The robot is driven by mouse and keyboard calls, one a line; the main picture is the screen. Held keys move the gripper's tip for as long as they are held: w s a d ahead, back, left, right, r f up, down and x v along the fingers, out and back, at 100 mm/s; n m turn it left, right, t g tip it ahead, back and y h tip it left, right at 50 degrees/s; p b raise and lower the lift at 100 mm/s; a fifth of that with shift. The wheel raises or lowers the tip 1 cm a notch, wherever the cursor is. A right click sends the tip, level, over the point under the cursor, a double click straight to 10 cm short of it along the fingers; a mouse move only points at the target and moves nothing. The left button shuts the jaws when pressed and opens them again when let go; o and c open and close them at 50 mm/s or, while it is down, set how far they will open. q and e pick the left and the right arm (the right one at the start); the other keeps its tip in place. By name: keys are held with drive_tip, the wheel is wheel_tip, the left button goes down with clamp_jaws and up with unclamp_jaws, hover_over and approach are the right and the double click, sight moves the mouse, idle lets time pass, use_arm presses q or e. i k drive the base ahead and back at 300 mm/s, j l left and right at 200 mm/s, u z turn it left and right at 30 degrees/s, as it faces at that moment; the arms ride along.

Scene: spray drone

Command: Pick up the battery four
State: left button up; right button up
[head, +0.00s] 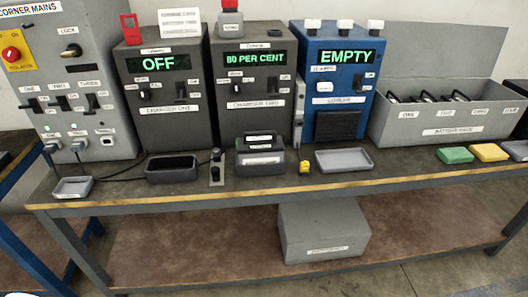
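The grey battery rack (440,132) stands at the right end of the bench, with an open lid behind it. Several dark batteries with handles (424,97) show at its top, above small slot labels. A dark battery-like block (261,140) sits in the cradle (259,167) in front of charger two (252,85), which reads 80 PER CENT. Its label is unreadable. Neither of my grippers is in view.
Charger one (166,122) reads OFF, with an empty dark tray (172,177) before it. The blue cooler (337,122) reads EMPTY. Grey trays (344,169), a small yellow item (305,167) and green (455,155) and yellow (489,152) blocks lie along the bench front.

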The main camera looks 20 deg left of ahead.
sight(270, 150)
drive_tip(key=i+l+u, duration=0.1)
drive_tip(key=u, duration=0.25)
drive_tip(key=l+u, duration=0.15)
drive_tip(key=u, duration=0.2)
drive_tip(key=i, duration=0.05)
